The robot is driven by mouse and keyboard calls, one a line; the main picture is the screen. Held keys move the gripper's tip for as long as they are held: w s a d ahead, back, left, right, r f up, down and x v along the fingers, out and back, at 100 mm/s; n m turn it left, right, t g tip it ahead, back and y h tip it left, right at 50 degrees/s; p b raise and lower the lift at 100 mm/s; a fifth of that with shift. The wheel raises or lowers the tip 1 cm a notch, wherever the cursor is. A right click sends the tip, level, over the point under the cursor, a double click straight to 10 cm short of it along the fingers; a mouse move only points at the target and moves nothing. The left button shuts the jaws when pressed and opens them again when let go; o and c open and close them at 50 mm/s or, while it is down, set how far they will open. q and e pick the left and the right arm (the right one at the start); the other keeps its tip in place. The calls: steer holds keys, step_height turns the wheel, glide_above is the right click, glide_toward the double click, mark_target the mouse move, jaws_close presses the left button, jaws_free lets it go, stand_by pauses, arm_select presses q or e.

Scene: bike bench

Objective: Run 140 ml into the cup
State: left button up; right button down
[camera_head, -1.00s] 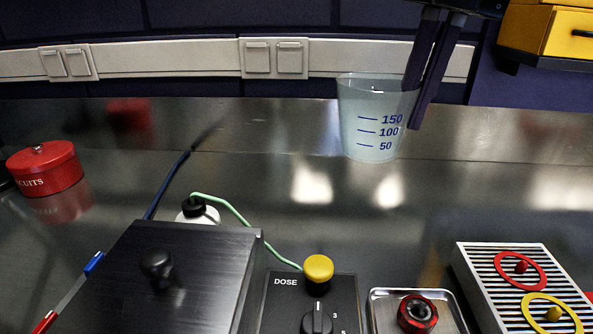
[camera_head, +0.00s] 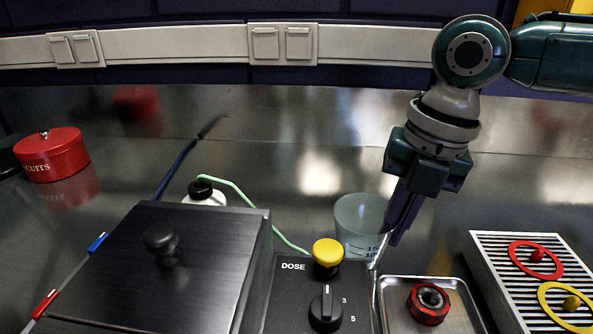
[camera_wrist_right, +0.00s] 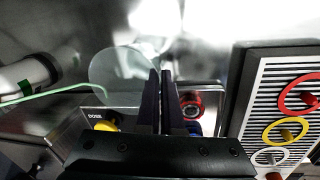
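The translucent cup (camera_head: 358,216) with blue volume marks is behind the black dose box (camera_head: 282,300), its lower part hidden. I cannot tell whether it touches the bench or how much liquid it holds. My right gripper (camera_head: 393,232) points down at the cup's right side, its dark fingers close together and apparently pinching the wall. In the right wrist view, the cup's round rim (camera_wrist_right: 118,68) meets the fingers (camera_wrist_right: 160,78). The dose box has a yellow button (camera_head: 327,252) and a black knob (camera_head: 325,309) with numbers. A thin pale rod shows between box and fingers. My left gripper is out of view.
A green tube (camera_head: 246,198) runs from a white bottle (camera_head: 205,196) to behind the dose box. A metal tray (camera_head: 465,312) with a red-black part and a slatted rack (camera_head: 497,270) with coloured rings stand right. A black lidded box (camera_head: 200,240) stands left, a red tin (camera_head: 52,156) farther left.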

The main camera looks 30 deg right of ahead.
steer(key=c, duration=1.5)
jaws_free()
steer(key=shift+f, duration=0.15)
steer(key=shift+c, duration=0.2)
steer(key=o, duration=0.5)
steer(key=shift+c, duration=0.2)
